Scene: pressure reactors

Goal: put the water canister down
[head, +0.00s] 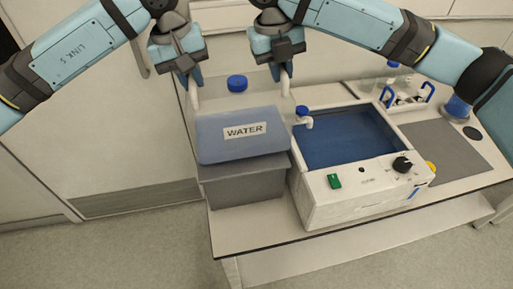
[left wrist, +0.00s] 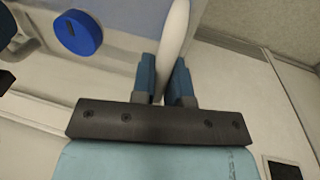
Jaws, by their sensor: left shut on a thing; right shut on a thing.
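The water canister (head: 218,148) is a translucent box with blue water, a WATER label and a blue cap (head: 237,83). It is over a grey block (head: 245,188) at the table's left end; whether it touches the block I cannot tell. My left gripper (head: 194,78) is shut on its left white handle, and my right gripper (head: 286,68) is shut on its right white handle. In the left wrist view, the white handle (left wrist: 175,40) is between the fingers of my left gripper (left wrist: 165,75), and the blue cap (left wrist: 78,32) is at upper left.
A white water bath (head: 345,195) with blue water, a green switch and a black knob stands close to the right of the canister. A rack (head: 408,97) with blue handles is behind it. A grey mat (head: 450,150) lies at right. Floor is open in front.

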